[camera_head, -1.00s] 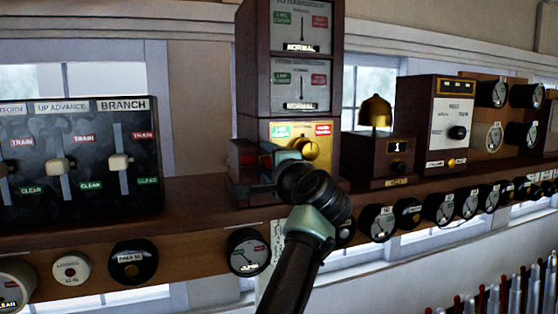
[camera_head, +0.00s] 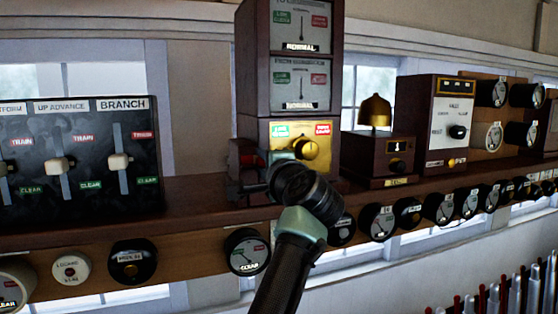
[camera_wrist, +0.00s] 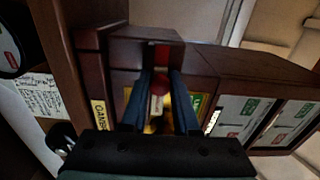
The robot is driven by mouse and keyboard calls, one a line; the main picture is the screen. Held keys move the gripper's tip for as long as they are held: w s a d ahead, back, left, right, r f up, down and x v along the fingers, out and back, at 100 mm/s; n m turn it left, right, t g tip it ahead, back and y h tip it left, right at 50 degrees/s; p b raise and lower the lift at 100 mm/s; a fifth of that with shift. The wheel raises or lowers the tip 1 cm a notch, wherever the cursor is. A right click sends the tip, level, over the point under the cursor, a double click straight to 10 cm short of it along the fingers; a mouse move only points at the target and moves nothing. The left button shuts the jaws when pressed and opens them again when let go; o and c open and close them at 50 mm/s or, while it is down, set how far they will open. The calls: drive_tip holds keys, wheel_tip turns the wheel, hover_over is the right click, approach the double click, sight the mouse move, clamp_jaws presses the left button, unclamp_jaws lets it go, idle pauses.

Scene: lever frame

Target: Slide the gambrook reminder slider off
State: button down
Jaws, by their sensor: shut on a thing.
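The BRANCH lever panel (camera_head: 90,185) stands on the shelf (camera_head: 190,195) at left. A bell unit (camera_head: 377,157) stands close on the right. Round gauges line the shelf front below my wrist. Lever tops (camera_head: 500,295) show at lower right.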

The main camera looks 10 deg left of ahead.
drive_tip(key=shift+s+a, duration=0.65)
drive_tip(key=shift+a, duration=0.35)
unclamp_jaws()
drive_tip(key=shift+s, duration=0.1)
idle(0.3)
drive_tip(key=shift+s+d+f, duration=0.1)
drive_tip(key=shift+s+d, duration=0.1)
drive_tip(key=shift+d, duration=0.05)
drive_tip(key=shift+b+v, duration=1.05)
drive_tip(key=shift+v, duration=1.65)
